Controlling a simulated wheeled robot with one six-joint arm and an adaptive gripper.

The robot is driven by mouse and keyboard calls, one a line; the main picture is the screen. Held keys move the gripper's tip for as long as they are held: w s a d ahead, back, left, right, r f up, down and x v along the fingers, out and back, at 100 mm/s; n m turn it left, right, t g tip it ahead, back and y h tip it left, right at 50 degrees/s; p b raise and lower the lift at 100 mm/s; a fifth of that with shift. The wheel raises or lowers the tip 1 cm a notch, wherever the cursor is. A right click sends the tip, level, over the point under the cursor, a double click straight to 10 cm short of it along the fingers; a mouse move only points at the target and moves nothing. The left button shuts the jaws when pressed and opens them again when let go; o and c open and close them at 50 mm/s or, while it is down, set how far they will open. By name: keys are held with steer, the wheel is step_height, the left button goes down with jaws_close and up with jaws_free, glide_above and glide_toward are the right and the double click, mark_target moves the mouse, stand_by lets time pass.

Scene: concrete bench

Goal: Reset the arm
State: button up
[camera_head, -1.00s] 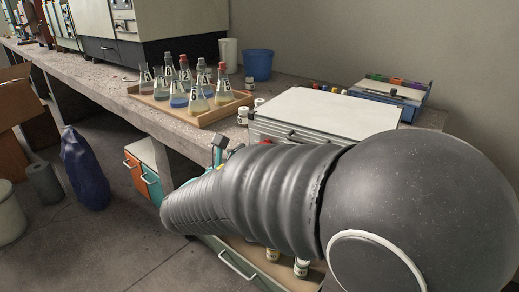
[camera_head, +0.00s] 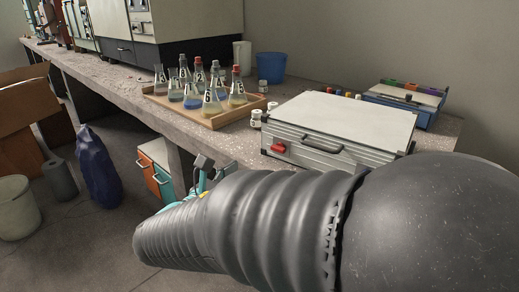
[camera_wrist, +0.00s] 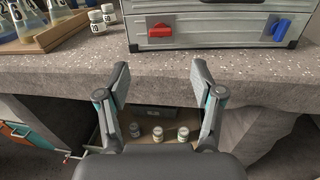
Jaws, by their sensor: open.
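My gripper (camera_wrist: 160,90) shows in the wrist view with its two fingers spread apart and nothing between them. It hangs in front of the bench edge, above an open drawer (camera_wrist: 146,146) that holds several small jars (camera_wrist: 158,133). In the head view my grey arm fills the lower right and hides most of the gripper. Only a small part of the gripper shows, beside the arm's far end.
A silver case (camera_head: 345,115) with a red latch stands on the concrete bench (camera_head: 110,85). A wooden tray (camera_head: 215,121) of labelled flasks (camera_head: 212,100), a blue cup (camera_head: 270,66) and a blue box (camera_head: 405,98) stand nearby. A dark blue bag (camera_head: 98,170) is on the floor.

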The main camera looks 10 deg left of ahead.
steer(key=s+d+f+m+g+y, duration=0.1)
steer(key=s+d+f+m+g, duration=0.3)
steer(key=f+m, duration=0.15)
steer(key=s+d+f+m+g+y, duration=0.1)
steer(key=s+d+f+m+g, duration=0.3)
steer(key=f, duration=0.3)
steer(key=s+d+f+m+g+y, duration=0.1)
steer(key=s+d+m+g+y, duration=0.4)
steer(key=m, duration=0.5)
steer(key=s+d+r+m+t+y, duration=0.1)
steer(key=s+d+r+m, duration=0.1)
steer(key=d+m, duration=0.3)
steer(key=s+d+r+m+t, duration=0.1)
steer(key=s+d+r+m, duration=0.1)
steer(key=d+r+m, duration=0.2)
steer(key=d+m, duration=0.1)
steer(key=d, duration=0.2)
steer(key=shift+s+d+r+m+t+y+p, duration=0.15)
steer(key=shift+s+r+m+t+y+p, duration=0.15)
steer(key=shift+m+t+y, duration=0.1)
